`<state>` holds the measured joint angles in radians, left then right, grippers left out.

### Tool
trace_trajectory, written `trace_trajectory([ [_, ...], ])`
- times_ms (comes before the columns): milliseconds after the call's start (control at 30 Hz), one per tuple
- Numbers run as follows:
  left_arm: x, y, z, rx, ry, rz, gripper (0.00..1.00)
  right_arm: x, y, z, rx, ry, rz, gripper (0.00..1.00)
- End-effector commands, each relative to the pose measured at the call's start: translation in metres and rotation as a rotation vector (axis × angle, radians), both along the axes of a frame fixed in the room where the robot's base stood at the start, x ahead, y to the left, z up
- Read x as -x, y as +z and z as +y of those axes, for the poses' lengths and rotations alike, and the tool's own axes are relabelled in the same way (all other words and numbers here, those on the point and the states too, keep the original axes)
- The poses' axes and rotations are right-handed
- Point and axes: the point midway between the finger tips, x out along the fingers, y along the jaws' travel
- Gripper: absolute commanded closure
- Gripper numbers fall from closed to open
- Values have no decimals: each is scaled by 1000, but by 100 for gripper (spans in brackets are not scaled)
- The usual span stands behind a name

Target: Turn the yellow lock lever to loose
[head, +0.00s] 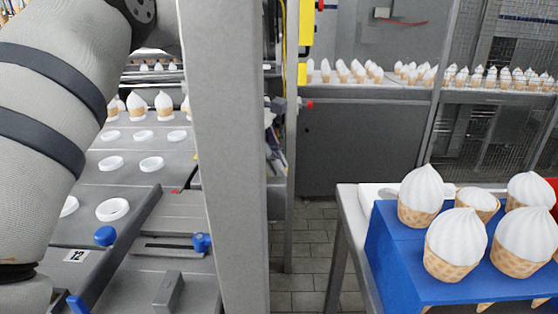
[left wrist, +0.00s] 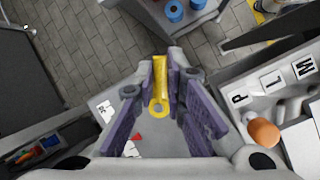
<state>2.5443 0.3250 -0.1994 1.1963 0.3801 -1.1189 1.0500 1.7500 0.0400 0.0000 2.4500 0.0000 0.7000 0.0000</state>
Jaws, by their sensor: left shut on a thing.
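The yellow lock lever (left wrist: 160,78) shows in the left wrist view, upright in the picture between the fingertips of my left gripper (left wrist: 161,70). The purple-padded fingers are shut on it, one on each side. The round lower end of the lever shows between the fingers. In the head view, a small purple part of my left gripper (head: 276,152) shows just right of the grey post, which hides the rest. The lever cannot be made out there. My right gripper is in neither view.
A grey upright post (head: 228,160) stands in front of my left arm. A blue rack (head: 395,260) with several white-topped cones stands at the right. A grey conveyor (head: 125,175) with white rings runs at the left. A red pointer (left wrist: 136,137) lies below the lever.

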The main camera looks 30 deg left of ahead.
Motion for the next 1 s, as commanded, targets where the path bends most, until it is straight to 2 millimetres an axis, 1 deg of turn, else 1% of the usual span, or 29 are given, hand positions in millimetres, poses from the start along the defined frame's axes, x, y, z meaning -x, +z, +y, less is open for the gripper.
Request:
trace_trajectory([
  [100, 2, -3, 1, 0, -107, 3, 100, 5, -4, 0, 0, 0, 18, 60],
  [600, 13, -5, 7, 0, -577, 4, 100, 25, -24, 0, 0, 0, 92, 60],
  [800, 17, -4, 10, 0, -736, 3, 100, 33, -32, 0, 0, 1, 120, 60],
  [1000, 19, -3, 13, -1, -855, 3, 100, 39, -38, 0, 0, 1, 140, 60],
])
